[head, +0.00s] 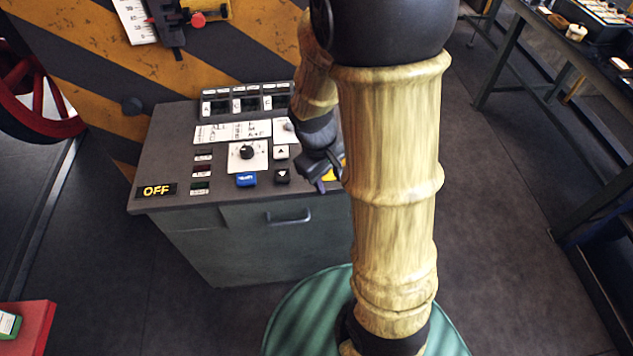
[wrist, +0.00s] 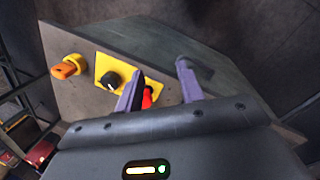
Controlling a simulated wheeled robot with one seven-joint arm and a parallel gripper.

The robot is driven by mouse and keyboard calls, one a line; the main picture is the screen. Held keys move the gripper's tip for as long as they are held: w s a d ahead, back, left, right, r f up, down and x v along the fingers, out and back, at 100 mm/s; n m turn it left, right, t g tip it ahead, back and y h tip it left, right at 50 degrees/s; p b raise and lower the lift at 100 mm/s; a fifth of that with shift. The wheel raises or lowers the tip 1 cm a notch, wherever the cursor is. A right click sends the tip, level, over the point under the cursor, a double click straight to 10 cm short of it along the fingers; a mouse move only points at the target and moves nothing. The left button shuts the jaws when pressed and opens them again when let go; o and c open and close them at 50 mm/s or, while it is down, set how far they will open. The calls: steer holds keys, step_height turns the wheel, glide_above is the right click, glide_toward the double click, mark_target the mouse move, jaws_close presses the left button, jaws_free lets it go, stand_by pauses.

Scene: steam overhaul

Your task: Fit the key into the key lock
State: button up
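My gripper (wrist: 160,67) shows in the wrist view with its two purple-grey fingers apart. It is over the console top, close to a yellow plate (wrist: 170,95) with a black round knob (wrist: 111,80). A small red piece (wrist: 147,97) shows beside the left finger, partly hidden by it; I cannot tell whether it is the key or part of the panel. An orange handle (wrist: 66,68) on a yellow mount stands left of the plate. In the head view my gripper (head: 322,178) is at the console's right end, mostly hidden behind my arm. I cannot make out the key or lock for certain.
The grey console (head: 170,140) carries a black dial (head: 247,152), a blue button (head: 246,180) and an OFF sign (head: 156,190). A striped wall (head: 250,50) stands behind it. A red wheel (head: 40,95) is at left, a workbench (head: 560,45) at right. Open floor lies between console and bench.

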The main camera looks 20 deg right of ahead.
steer(key=s+a+r+m+t+y, duration=0.2)
steer(key=s+a+r+m, duration=0.1)
steer(key=a+m, duration=0.1)
steer(key=shift+s+r+t, duration=0.2)
steer(key=shift+r+t, duration=0.15)
steer(key=shift+t, duration=0.05)
stand_by(2.9)
